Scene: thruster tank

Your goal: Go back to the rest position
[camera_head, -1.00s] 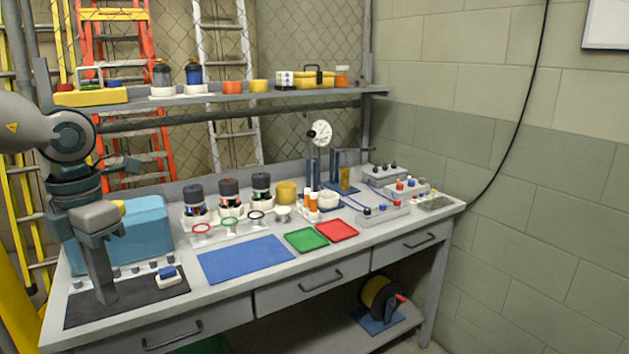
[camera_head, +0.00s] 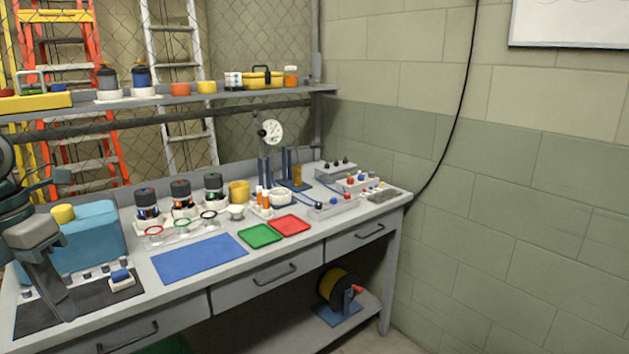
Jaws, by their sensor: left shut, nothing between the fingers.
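My left gripper (camera_head: 60,305) is at the left edge of the view, pointing down over the dark mat (camera_head: 95,297) at the left end of the workbench (camera_head: 205,282). Its fingers are together with nothing between them. It stands in front of the blue box (camera_head: 92,240) and hides part of it. Whether the fingertips touch the mat I cannot tell. My right gripper is out of view.
A small white block with a blue top (camera_head: 121,279) lies on the mat near the gripper. A blue mat (camera_head: 198,258), a green tray (camera_head: 260,236) and a red tray (camera_head: 289,224) lie to the right. A shelf (camera_head: 225,100) spans the back. A brick wall (camera_head: 500,200) stands right.

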